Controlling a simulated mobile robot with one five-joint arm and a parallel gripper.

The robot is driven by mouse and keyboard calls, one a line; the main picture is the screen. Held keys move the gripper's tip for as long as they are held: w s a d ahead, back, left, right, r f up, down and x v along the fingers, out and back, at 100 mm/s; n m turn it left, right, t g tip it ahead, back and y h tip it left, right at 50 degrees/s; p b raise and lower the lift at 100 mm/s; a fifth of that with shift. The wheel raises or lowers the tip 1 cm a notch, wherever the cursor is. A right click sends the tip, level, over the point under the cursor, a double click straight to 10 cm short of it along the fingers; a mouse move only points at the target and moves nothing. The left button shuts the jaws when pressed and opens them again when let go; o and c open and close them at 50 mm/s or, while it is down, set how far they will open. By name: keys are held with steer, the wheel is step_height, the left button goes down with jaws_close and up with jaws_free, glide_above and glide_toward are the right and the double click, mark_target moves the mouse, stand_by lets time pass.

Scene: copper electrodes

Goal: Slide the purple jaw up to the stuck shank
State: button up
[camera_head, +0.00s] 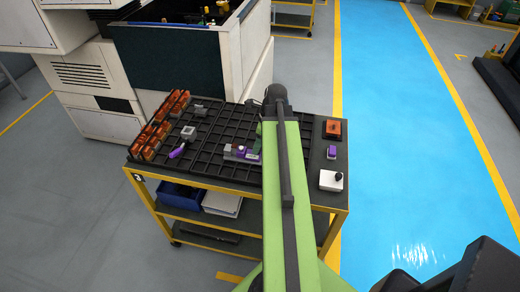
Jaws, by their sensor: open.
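A small grey fixture (230,152) with purple parts sits on the black grid top of the cart, just left of my green arm. A purple piece (240,149) stands out on it, perhaps the purple jaw; I cannot tell its gap to a shank. I cannot make out the stuck shank at this size. My arm's green link crosses the cart top, and its dark joint lies at the far edge. My gripper is not distinguishable; the arm's link hides whatever is behind it, and may cover the fixture's right end.
Several orange holders (158,128) line the cart's left edge. A grey block (188,132) and a purple-handled piece (178,152) lie near them.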

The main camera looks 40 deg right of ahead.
steer(key=p+v, duration=0.3)
steer(key=w+p+v, duration=0.1)
steer(key=v, duration=0.1)
steer(key=shift+a+r, duration=0.15)
steer(key=shift+a, duration=0.15)
steer(key=p+v, duration=1.7)
